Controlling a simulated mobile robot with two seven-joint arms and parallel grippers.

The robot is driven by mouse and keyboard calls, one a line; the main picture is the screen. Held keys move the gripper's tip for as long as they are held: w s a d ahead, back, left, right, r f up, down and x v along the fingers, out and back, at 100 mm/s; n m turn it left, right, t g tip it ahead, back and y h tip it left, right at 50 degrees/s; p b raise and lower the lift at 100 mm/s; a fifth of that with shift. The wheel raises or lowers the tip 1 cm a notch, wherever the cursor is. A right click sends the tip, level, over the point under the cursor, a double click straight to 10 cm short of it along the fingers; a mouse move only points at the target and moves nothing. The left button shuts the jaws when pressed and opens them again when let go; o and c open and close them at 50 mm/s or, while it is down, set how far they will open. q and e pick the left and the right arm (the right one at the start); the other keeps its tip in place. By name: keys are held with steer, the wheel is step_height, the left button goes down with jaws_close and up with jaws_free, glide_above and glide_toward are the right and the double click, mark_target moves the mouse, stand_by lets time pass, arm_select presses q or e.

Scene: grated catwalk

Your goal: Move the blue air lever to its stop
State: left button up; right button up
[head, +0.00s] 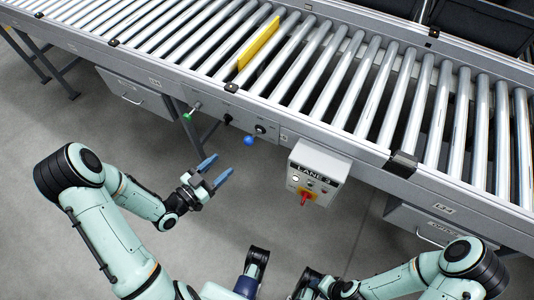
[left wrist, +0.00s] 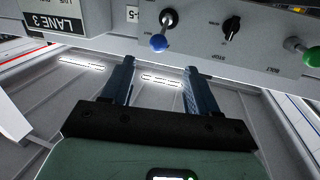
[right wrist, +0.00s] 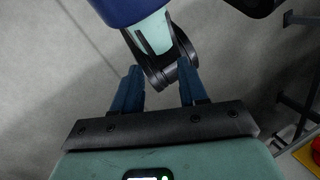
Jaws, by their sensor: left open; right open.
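The blue air lever, a short stem with a blue ball knob (head: 248,141), sticks out of the grey panel on the conveyor's side. My right gripper (right wrist: 160,88) is open and empty, low over the floor near my own body.
A green knob (head: 192,114) and a black rotary switch (head: 228,118) sit left of the lever on the same panel. A LANE 3 control box (head: 318,172) with a red-and-yellow switch juts out to the right. A yellow plate (head: 259,43) stands among the rollers.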

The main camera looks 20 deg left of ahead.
mark_target(249, 140)
arm_select(q)
steer(key=shift+m, duration=0.3)
steer(key=x, duration=0.4)
steer(key=b+x, duration=0.1)
steer(key=x, duration=0.4)
steer(key=r+x, duration=0.1)
steer(key=x, duration=0.3)
steer(key=shift+w+d+r, duration=0.1)
steer(key=shift+w, duration=0.05)
arm_select(e)
steer(key=shift+w+d+f+t, duration=0.2)
steer(key=shift+w+d+f, duration=0.1)
steer(key=shift+w+f, duration=0.25)
steer(key=shift+w+d+f+t, duration=0.25)
steer(key=shift+w+f, duration=0.15)
steer(key=shift+w, duration=0.1)
